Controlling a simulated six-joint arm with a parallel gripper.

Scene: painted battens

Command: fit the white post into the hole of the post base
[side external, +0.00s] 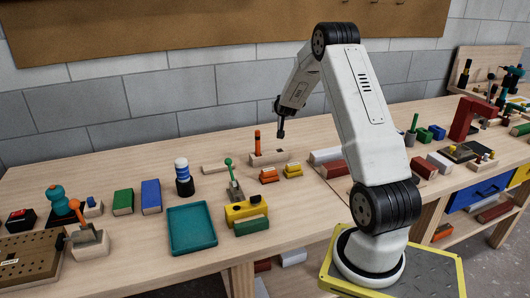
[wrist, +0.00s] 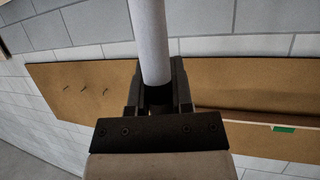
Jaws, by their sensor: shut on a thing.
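The white post (wrist: 153,45) runs up out of the top of the wrist view, its lower end between the dark jaws of my gripper (wrist: 158,92). The jaws are shut on it. In the side view my gripper (side external: 281,118) hangs in the air above the back of the bench; I cannot make out the post there. A pale wooden block (side external: 268,158), which looks like the post base, lies on the bench below my gripper. An orange peg (side external: 257,141) stands at its left part, and a dark spot like a hole shows at its right. The gripper is apart from it.
Orange blocks (side external: 269,175) sit just in front of the wooden block, and white and red battens (side external: 326,156) lie to its right. A green-topped lever (side external: 232,178) and a teal tray (side external: 191,229) stand to the left. The brick wall (side external: 160,95) rises behind.

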